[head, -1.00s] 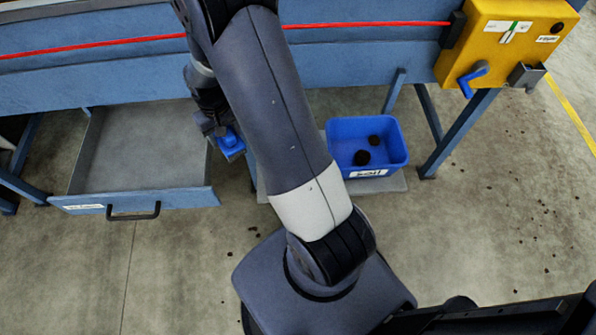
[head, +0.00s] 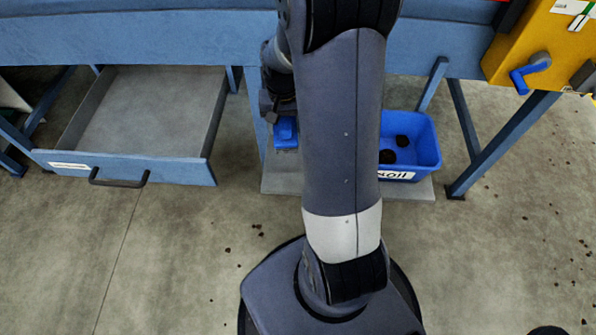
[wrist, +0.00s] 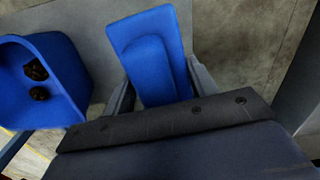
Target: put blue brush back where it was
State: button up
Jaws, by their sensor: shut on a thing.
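The blue brush (head: 286,132) is held in my gripper (head: 277,112), left of my arm in the head view. In the wrist view the brush (wrist: 150,55) fills the space between the two fingers of my gripper (wrist: 156,92), which is shut on it. The brush hangs over the floor and a grey floor plate, between the open drawer and the blue soil bin. My arm hides part of the bench behind it. The open drawer (head: 125,165) at left looks empty.
A blue bin (head: 410,174) with dark clods stands on a grey plate (head: 280,180); it also shows in the wrist view (wrist: 65,110). A yellow box (head: 535,45) with a blue handle sits at upper right. Bench legs (head: 470,140) flank the bin. Soil crumbs lie on open floor.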

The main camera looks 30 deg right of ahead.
jog(key=shift+m, duration=0.8)
jog(key=f+b, duration=0.2)
jog(key=f, duration=0.2)
jog(key=s+d+f+b, duration=0.1)
jog(key=f+b, duration=0.1)
jog(key=f, duration=0.2)
jog(key=s+d+f+b, duration=0.1)
jog(key=f+b, duration=0.1)
jog(key=f, duration=0.2)
jog(key=shift+d+f+b, duration=0.2)
jog(key=shift+f+b, duration=0.05)
jog(key=shift+b, duration=0.15)
jog(key=shift+f, duration=0.1)
jog(key=shift+s+f, duration=0.1)
jog(key=shift+f, duration=0.05)
jog(key=o, duration=1.1)
notch_tip(320, 180, up, 12)
jog(key=p, duration=0.4)
jog(key=shift+r, duration=0.25)
